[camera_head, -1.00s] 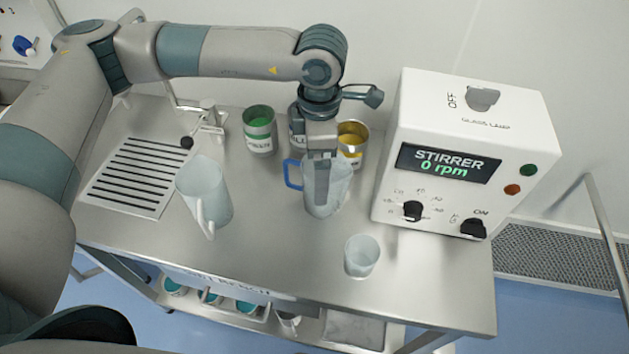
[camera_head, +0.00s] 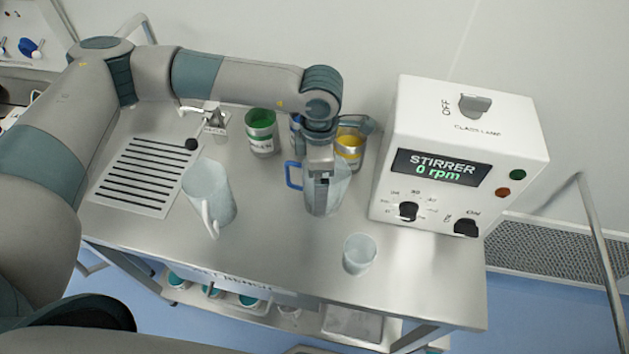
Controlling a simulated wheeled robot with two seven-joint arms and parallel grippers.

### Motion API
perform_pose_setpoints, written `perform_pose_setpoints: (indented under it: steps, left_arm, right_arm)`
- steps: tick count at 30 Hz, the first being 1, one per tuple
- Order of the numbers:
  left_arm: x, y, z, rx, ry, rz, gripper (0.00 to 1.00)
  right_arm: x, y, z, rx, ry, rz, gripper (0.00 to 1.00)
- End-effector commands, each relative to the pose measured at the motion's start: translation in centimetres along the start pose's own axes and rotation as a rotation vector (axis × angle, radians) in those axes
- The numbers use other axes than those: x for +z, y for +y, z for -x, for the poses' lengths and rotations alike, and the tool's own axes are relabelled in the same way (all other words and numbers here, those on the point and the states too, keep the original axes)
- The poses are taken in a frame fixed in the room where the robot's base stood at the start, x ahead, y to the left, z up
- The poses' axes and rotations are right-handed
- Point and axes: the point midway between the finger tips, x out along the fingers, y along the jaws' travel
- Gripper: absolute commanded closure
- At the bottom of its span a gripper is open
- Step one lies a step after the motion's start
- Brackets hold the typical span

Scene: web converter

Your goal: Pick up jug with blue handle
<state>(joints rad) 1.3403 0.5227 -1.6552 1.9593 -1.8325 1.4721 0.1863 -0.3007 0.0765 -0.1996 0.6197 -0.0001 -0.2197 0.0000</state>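The clear jug with the blue handle (camera_head: 340,189) stands on the steel bench, its blue handle at its left side. My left gripper (camera_head: 319,192) points down from above at this jug, its fingers overlapping the jug's body. The gripper and wrist hide much of the jug's rim. I cannot tell whether the fingers are closed on its wall. My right gripper is not in view.
A clear jug with a whitish handle (camera_head: 207,188) stands to the left, and a small clear beaker (camera_head: 360,254) at the front. Green (camera_head: 261,132) and yellow (camera_head: 350,149) labelled cans stand behind. A white stirrer box (camera_head: 459,155) is at right.

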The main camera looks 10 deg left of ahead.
Motion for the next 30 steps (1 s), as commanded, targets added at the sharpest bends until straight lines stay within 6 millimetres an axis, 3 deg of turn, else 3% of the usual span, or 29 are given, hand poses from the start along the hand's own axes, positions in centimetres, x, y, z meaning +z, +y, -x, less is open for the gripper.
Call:
perform_pose_setpoints:
  steps: [14,20,30]
  left_arm:
    - [0.00,0.03,-0.10,0.001,0.000,0.000,0.05]
    - [0.00,0.03,-0.09,0.001,0.000,0.000,0.52]
    - [0.03,0.06,0.09,0.002,-0.001,0.000,0.56]
  right_arm:
    - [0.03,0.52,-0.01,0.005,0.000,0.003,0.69]
    - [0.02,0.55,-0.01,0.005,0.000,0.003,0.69]
    - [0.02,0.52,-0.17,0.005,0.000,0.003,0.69]
